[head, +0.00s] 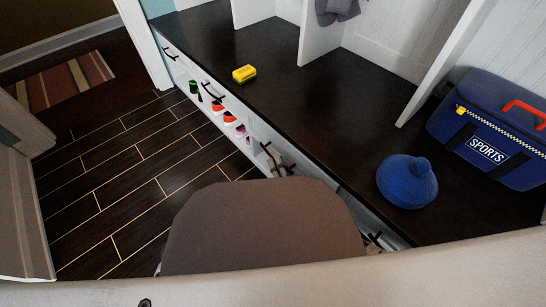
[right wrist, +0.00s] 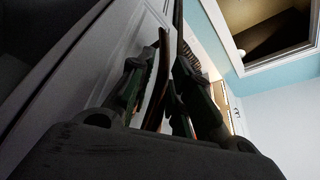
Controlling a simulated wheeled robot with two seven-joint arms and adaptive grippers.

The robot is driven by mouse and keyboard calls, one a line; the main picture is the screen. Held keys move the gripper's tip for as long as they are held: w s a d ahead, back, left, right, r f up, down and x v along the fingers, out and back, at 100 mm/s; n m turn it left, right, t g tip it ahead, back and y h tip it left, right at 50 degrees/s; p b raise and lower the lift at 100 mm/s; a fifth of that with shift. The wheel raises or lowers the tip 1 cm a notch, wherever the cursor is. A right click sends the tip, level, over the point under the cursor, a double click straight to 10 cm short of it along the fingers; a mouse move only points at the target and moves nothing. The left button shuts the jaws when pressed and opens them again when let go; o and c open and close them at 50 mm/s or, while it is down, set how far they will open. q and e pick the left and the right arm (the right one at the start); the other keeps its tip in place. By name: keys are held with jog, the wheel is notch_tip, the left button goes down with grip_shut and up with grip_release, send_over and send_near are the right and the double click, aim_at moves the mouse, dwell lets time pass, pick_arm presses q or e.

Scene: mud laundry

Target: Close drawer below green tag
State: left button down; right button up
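The white drawer fronts (head: 180,66) run below the dark bench top, with black bar handles (head: 212,92). A small dark green item (head: 194,88) shows at the fronts near the far end; I cannot tell whether it is a tag. My right gripper (head: 277,162) is low beside the bench front, near a handle, partly hidden by my own body. In the right wrist view its two fingers (right wrist: 166,88) are close together beside a pale panelled front (right wrist: 75,75). A thin dark curved piece shows between them; its contact is unclear. My left gripper is out of view.
The bench top (head: 310,120) carries a yellow block (head: 244,73), a blue knitted hat (head: 407,182) and a blue sports bag (head: 485,135). Red and white shoes (head: 230,118) sit low along the bench front. The wood floor (head: 110,185) to the left is clear, with a striped rug (head: 62,84) beyond.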

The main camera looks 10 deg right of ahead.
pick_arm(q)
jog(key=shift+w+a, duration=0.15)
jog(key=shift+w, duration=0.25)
pick_arm(e)
jog(key=shift+w+a+r, duration=0.1)
jog(key=shift+w+a, duration=0.05)
jog(key=shift+w, duration=0.3)
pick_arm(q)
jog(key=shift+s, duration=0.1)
pick_arm(e)
grip_shut()
